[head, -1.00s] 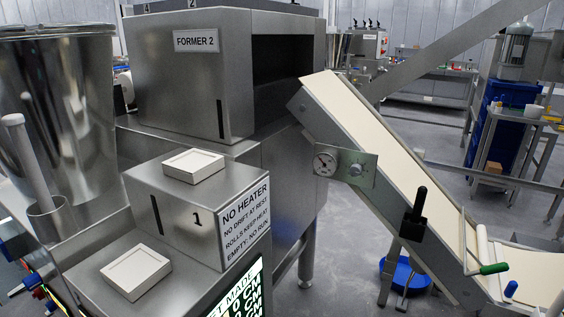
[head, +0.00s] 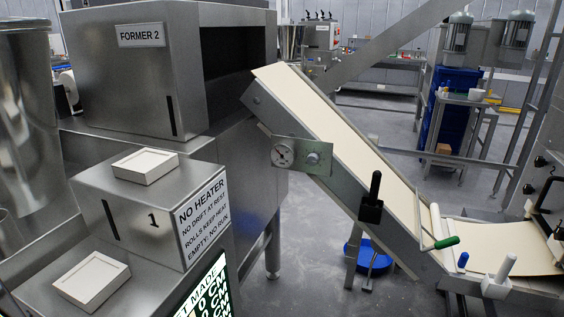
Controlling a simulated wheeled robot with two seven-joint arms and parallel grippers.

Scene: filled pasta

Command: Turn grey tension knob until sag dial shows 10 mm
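The grey tension knob (head: 313,159) sits just right of the dial on the same plate. Neither of my grippers shows in the head view, and nothing touches the knob.
A sloping conveyor (head: 350,140) with a cream belt runs down to the right. The FORMER 2 machine (head: 120,90) stands left. A blue tub (head: 371,262) sits on the floor below.

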